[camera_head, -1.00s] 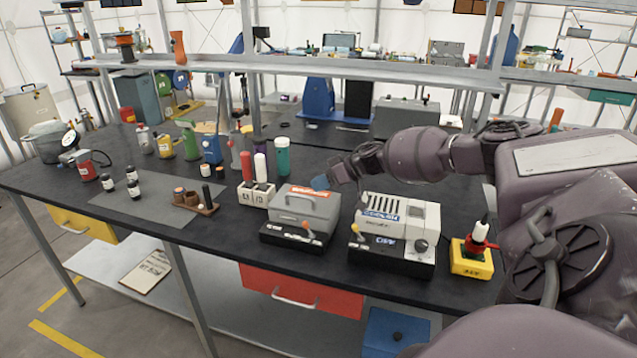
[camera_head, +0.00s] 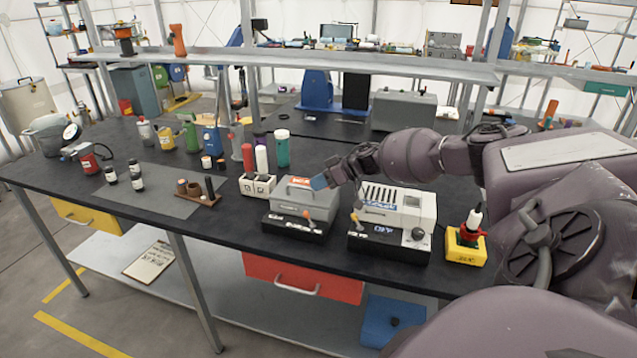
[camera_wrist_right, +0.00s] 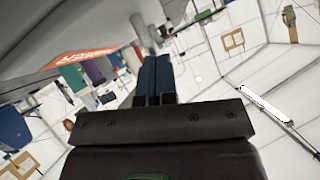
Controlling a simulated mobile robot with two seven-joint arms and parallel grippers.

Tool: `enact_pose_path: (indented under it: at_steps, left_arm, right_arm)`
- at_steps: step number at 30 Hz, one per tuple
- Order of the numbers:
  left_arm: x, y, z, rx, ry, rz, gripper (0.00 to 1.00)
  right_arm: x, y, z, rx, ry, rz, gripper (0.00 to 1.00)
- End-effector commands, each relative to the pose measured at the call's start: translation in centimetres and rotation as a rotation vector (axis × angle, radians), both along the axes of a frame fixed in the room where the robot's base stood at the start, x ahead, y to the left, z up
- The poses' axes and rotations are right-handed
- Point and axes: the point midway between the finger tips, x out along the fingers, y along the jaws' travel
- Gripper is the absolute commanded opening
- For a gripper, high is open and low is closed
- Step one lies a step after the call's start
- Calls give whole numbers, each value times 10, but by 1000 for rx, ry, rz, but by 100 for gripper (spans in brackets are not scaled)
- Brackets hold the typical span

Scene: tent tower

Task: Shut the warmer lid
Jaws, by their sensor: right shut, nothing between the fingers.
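The warmer (camera_head: 296,222) is a dark base with an orange-tipped lever at its front, on the black bench. Its grey lid (camera_head: 290,201) has a handle and an orange label. The lid looks low over the base; I cannot tell whether it is fully shut. My right gripper (camera_head: 320,183) is shut and empty, its blue fingertips at the lid's upper right edge, hiding part of the label. In the right wrist view, the shut blue fingers (camera_wrist_right: 153,75) are close to a grey surface with an orange label; contact is unclear. My left gripper is not in view.
A white-topped device (camera_head: 395,208) stands right of the warmer, under my right forearm. A yellow box (camera_head: 465,251) is farther right. A white two-hole holder (camera_head: 257,186) with red and white cylinders stands to the left. Small bottles and tools occupy the left bench.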

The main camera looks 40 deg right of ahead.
Motion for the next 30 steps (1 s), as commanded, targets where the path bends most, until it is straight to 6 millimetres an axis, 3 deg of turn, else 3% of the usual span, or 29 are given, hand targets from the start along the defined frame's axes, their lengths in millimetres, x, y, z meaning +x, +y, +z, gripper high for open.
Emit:
enact_pose_path:
  at_steps: [10,23,30]
  left_arm:
    - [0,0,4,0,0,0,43]
    - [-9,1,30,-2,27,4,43]
    - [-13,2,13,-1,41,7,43]
  right_arm:
    - [-2,0,3,1,3,2,0]
    - [-10,-13,42,-1,2,-1,0]
    - [-43,-37,62,-3,1,-1,0]
